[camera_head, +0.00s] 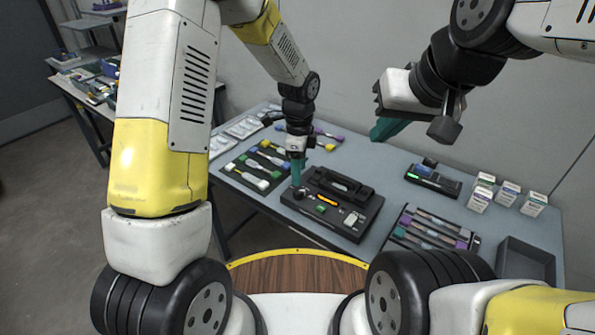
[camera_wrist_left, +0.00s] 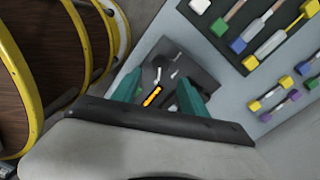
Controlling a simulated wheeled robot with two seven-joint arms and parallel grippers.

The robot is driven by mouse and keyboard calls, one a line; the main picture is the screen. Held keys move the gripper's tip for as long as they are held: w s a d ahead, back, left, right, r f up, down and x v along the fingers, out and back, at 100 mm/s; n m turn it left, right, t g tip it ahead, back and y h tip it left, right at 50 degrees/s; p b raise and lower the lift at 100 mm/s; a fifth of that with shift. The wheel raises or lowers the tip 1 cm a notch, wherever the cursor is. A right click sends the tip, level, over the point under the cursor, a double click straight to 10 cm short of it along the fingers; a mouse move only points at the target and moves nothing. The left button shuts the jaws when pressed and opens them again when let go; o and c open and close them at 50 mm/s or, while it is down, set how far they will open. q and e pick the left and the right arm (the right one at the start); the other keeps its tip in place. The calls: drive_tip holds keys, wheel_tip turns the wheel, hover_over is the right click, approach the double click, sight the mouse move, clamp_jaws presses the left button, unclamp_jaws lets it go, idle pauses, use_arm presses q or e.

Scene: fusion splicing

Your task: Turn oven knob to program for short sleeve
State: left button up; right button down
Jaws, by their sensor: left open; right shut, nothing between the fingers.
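The black machine with an orange display and a green key (camera_head: 352,222) lies on the blue-grey table. A small round knob (camera_head: 299,193) sits at its left end. My left gripper (camera_head: 297,180) points down right over the knob, with teal fingers. In the left wrist view my left gripper (camera_wrist_left: 160,77) is open, its fingers apart on either side of the machine's panel. The orange display (camera_wrist_left: 152,97) shows between them. Whether the fingers touch the knob I cannot tell. My right gripper (camera_head: 385,128) is shut and empty, raised above the back of the table.
A dark mat with colored connectors (camera_head: 245,178) lies left of the machine. A tray of tools (camera_head: 428,236), a small black device (camera_head: 432,182), white boxes (camera_head: 507,194) and an empty grey bin (camera_head: 527,262) are to the right. Bare table lies behind the machine.

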sight(298, 190)
use_arm(q)
wheel_tip(298, 190, down, 7)
drive_tip(key=shift+f, duration=0.2)
idle(0.3)
clamp_jaws()
